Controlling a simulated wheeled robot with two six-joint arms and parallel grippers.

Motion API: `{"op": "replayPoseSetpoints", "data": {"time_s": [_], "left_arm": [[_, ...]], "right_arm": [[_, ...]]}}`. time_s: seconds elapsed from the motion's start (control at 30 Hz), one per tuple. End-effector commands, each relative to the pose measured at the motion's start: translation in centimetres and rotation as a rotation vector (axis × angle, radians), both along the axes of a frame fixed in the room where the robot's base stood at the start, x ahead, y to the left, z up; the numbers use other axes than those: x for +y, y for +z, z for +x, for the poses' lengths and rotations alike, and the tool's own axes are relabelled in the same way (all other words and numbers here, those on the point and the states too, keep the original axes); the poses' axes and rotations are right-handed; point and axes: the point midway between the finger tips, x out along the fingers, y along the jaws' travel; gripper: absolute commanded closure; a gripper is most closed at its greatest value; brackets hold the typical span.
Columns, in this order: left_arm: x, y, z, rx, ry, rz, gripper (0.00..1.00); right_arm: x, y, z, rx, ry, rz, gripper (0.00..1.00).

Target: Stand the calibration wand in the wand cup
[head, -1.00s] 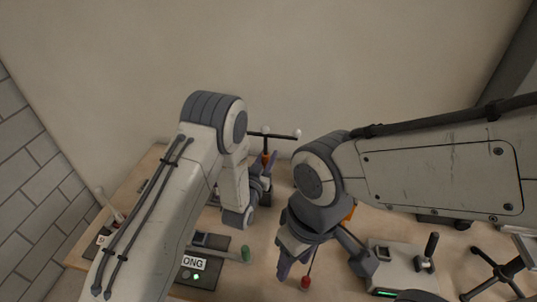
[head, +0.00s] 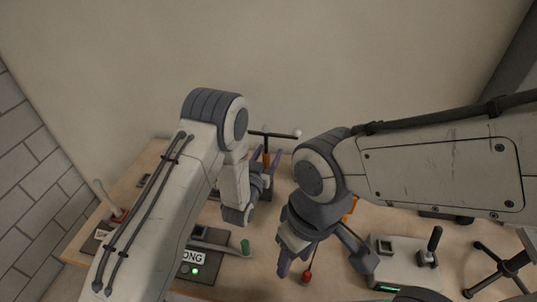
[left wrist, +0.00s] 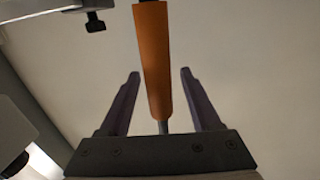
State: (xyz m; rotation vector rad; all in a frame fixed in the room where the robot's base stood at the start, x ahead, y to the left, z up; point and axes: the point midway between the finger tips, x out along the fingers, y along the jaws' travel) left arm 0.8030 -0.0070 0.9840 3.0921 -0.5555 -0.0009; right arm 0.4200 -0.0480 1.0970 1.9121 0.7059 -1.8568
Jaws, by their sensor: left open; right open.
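The calibration wand has an orange handle (head: 266,159) and a dark crossbar with a white ball at its right end. It appears upright at the back of the table. In the left wrist view its handle (left wrist: 154,60) runs between the spread fingers, with clear gaps on both sides. My left gripper (head: 270,172) is open beside the wand, not closed on it. My right gripper (head: 322,264) is open, low over the table, near a red knob (head: 307,278) on a thin rod. I cannot make out the wand cup; the wand's lower end is hidden.
A grey control box (head: 400,268) with a black joystick stands at the right, beside a black stand (head: 503,268). My arms hide much of the table.

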Motion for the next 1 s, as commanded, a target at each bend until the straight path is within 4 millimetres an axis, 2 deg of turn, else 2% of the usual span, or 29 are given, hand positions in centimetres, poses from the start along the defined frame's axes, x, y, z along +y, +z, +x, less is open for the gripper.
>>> {"op": "replayPoseSetpoints", "data": {"time_s": [0.17, 0.5, 0.63, 0.8, 1.0], "left_arm": [[0.4, -0.3, -1.0, 0.003, 0.0, 0.001, 0.36], [2.6, -0.4, -6.9, 0.003, 0.0, 0.001, 0.36], [3.2, -0.3, -8.6, 0.002, 0.0, 0.001, 0.36], [3.6, 0.0, -9.7, -0.002, 0.0, -0.001, 0.36], [3.4, 0.1, -9.7, 0.013, -0.004, 0.006, 0.36]], "right_arm": [[0.0, -0.5, 0.0, 0.0, 0.0, 0.0, 0.5], [0.0, -2.6, 0.0, 0.0, 0.0, 0.0, 0.5], [0.0, -3.2, 0.0, 0.0, 0.0, 0.0, 0.5], [0.0, -3.4, 0.0, 0.0, 0.0, 0.0, 0.5], [0.0, -3.3, 0.0, 0.0, 0.0, 0.0, 0.5]]}}
